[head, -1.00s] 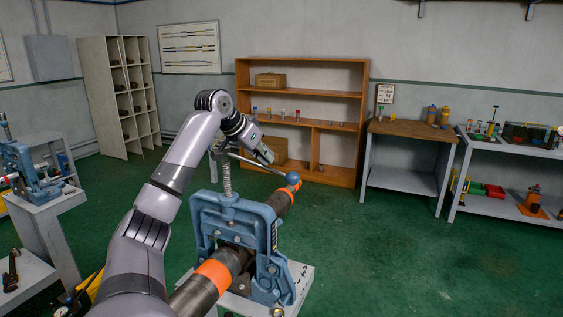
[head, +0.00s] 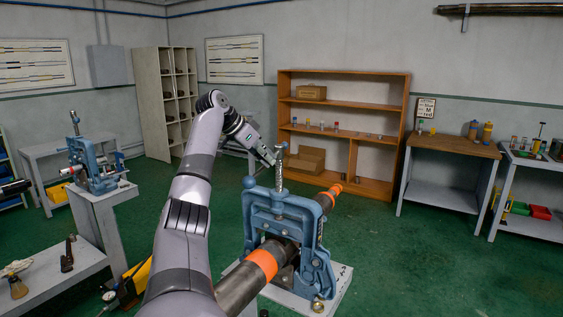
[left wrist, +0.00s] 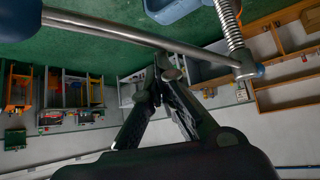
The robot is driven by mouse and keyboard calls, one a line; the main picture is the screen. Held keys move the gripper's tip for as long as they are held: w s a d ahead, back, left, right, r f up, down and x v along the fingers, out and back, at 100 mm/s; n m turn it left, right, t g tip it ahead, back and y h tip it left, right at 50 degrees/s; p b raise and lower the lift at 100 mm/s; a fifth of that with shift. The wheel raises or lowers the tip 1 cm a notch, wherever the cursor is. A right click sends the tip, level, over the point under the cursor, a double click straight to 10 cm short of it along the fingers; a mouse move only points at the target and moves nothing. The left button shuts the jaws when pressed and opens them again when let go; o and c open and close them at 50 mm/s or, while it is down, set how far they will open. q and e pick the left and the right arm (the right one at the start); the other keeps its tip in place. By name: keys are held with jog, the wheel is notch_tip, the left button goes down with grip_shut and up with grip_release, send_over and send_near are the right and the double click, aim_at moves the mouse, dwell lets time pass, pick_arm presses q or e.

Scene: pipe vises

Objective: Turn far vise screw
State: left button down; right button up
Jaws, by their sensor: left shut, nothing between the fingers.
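The nearer blue pipe vise (head: 283,215) stands on a light pedestal and holds a dark pipe (head: 238,288) with orange bands. Its upright threaded screw (head: 281,180) has a bar handle, strongly foreshortened in the head view. In the left wrist view the long metal handle bar (left wrist: 120,33) crosses to the screw (left wrist: 229,25). My left gripper (head: 272,159) is beside the screw top, shut and empty. In the left wrist view its fingertips (left wrist: 166,66) meet by the bar; contact is unclear. A second blue vise (head: 93,165) stands at left.
An orange-brown shelf (head: 343,90) stands behind the vise. A wood-topped table (head: 455,146) and a grey bench (head: 535,163) stand at right. A low grey bench (head: 45,280) with tools is at front left. Green floor (head: 420,255) is open at right.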

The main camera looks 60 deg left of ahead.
pick_arm(q)
jog(key=shift+s+a+p, duration=0.5)
jog(key=shift+s+a, duration=1)
jog(key=shift+a, duration=0.15)
